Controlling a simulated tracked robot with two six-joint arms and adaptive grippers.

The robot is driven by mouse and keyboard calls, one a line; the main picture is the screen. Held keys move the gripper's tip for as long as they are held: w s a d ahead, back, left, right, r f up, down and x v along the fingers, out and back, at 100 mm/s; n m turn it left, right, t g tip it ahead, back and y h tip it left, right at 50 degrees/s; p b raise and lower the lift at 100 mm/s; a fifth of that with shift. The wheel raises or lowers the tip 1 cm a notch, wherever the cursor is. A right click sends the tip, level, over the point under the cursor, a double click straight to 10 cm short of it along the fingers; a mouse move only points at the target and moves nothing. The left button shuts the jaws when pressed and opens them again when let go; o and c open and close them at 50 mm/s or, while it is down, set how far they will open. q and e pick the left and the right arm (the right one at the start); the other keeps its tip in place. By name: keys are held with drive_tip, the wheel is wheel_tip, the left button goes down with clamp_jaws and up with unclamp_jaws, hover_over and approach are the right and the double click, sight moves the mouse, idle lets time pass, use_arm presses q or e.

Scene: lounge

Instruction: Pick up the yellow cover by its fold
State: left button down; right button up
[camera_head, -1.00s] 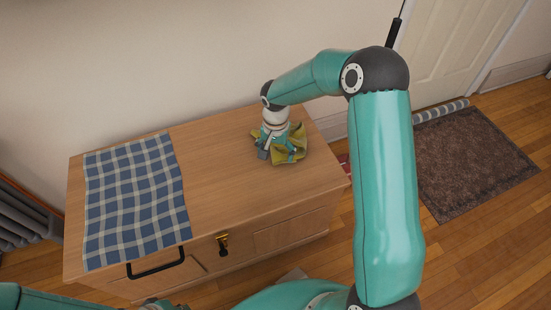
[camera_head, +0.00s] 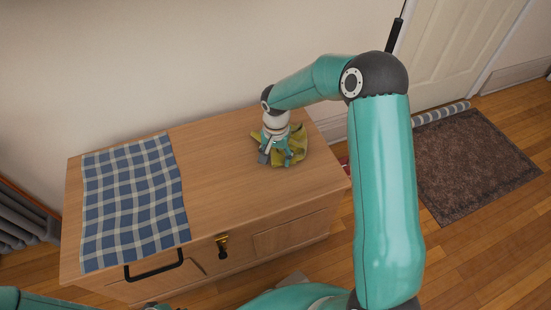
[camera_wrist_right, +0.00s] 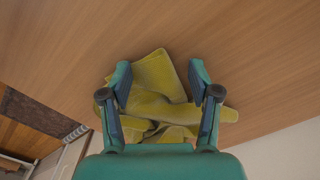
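The yellow cover (camera_head: 299,149) lies crumpled on the right part of the wooden chest top. In the right wrist view the yellow cover (camera_wrist_right: 160,78) shows raised folds between and beyond the fingers. My right gripper (camera_head: 277,160) is right over the cover, pointing down. In the right wrist view my right gripper (camera_wrist_right: 159,75) is open, with one finger on each side of the cover's folds. I cannot tell whether the fingers touch the cloth. Part of the cover is hidden behind the gripper. My left gripper is not clearly in view; only parts of my left arm show at the bottom left.
A blue checked cloth (camera_head: 133,200) lies over the left part of the wooden chest (camera_head: 222,168). The chest top between cloth and cover is clear. A brown rug (camera_head: 473,165) lies on the floor at right.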

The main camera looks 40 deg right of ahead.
clamp_jaws()
idle(0.4)
wheel_tip(320, 180, up, 12)
drive_tip(key=p, duration=0.7)
drive_tip(key=shift+p, duration=0.4)
wheel_tip(320, 180, up, 18)
drive_tip(key=p, duration=1.2)
